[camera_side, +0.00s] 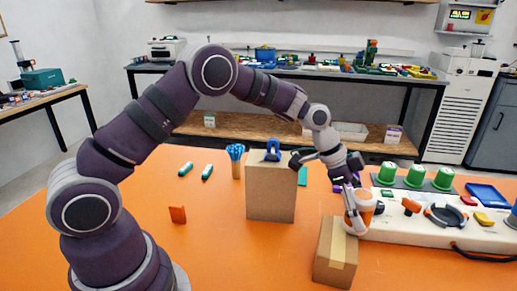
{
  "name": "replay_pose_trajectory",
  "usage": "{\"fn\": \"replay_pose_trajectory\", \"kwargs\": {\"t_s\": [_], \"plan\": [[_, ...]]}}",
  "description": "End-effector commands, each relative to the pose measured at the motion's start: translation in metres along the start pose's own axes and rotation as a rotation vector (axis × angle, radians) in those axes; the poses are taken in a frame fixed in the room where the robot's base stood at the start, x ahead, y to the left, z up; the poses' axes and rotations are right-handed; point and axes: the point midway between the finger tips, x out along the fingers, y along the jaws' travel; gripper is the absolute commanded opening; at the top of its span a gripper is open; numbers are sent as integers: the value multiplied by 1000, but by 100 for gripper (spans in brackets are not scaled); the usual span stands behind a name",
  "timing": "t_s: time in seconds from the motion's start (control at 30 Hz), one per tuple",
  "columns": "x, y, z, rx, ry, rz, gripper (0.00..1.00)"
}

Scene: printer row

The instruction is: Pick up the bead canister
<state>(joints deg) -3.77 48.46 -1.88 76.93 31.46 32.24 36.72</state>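An orange and white rounded thing (366,200), which may be the bead canister, is at the end of my arm, above and behind a cardboard box (337,254). My gripper (353,212) points down at it and overlaps it in the picture. The fingers are small and partly hidden, so I cannot tell whether they are closed on it or only beside it. Three green canister-like things (415,175) stand on a dark mat behind, to the right of my gripper.
A taller cardboard box (270,192) with a blue item on top stands left of my gripper. A white bench unit (420,232) with tools lies to the right.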

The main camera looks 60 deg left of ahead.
Motion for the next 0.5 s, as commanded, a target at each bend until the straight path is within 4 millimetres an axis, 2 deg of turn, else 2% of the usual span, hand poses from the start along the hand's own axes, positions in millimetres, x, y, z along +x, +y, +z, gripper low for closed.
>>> {"fn": "replay_pose_trajectory", "kwargs": {"t_s": [0.07, 0.43, 0.5], "plan": [[0, 0, 0, 0, 0, 0, 61], [0, 0, 0, 0, 0, 0, 12], [0, 0, 0, 0, 0, 0, 11]]}}
